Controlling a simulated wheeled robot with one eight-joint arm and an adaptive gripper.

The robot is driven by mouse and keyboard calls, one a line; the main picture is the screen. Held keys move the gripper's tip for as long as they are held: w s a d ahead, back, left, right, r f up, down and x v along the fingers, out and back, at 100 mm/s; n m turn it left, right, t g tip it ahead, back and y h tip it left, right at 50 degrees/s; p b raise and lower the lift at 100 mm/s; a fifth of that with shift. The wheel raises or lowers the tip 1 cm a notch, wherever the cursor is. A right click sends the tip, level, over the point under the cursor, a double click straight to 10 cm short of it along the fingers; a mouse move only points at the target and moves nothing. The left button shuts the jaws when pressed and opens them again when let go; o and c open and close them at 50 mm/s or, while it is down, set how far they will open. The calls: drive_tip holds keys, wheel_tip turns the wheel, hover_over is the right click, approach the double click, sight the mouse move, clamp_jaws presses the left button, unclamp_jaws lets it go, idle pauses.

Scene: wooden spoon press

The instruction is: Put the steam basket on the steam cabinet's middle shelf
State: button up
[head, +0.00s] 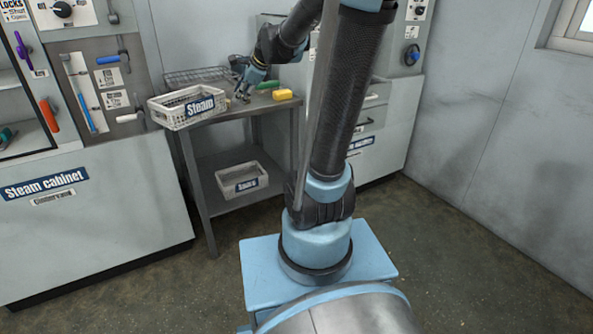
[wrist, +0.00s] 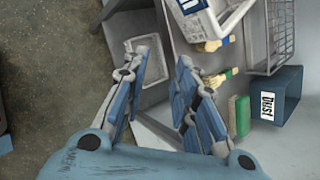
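The steam basket (head: 172,122) is a white plastic crate with a blue "Steam" label. It stands on the left end of the metal table and overhangs its edge; in the wrist view the basket (wrist: 235,20) is at the top, cut off by the frame. The steam cabinet (head: 95,205) is at the left, with its opening partly cut off at the picture's edge. A shelf shows inside, but I cannot tell which level it is. My gripper (head: 243,94) is over the table, right of the basket and apart from it. In the wrist view its fingers (wrist: 162,62) are spread with nothing held between them.
A second white basket (head: 242,181) sits on the table's lower shelf. Floor is clear before the cabinet.

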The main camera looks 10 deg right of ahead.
drive_tip(key=s+d+f+n+g+h, duration=0.1)
drive_tip(key=s+d+f+n, duration=0.2)
drive_tip(key=s, duration=0.5)
drive_tip(key=s+d+f+n+g+h, duration=0.1)
drive_tip(key=s+d+f+n, duration=0.2)
drive_tip(key=s+n, duration=0.3)
drive_tip(key=shift+s+d+f+n, duration=0.2)
drive_tip(key=shift+s+n, duration=0.1)
drive_tip(key=shift+s, duration=0.65)
drive_tip(key=shift+o, duration=0.5)
drive_tip(key=s+d+f+n+g+h, duration=0.1)
drive_tip(key=s+d+f+n, duration=0.2)
drive_tip(key=s, duration=0.4)
drive_tip(key=s+d+f+n+g+h, duration=0.1)
drive_tip(key=s+d+f+n+h, duration=0.1)
drive_tip(key=s+f+n, duration=0.4)
drive_tip(key=shift+s+d+n, duration=0.5)
drive_tip(key=shift+s+d, duration=0.2)
drive_tip(key=shift+s, duration=0.3)
drive_tip(key=shift+f, duration=0.1)
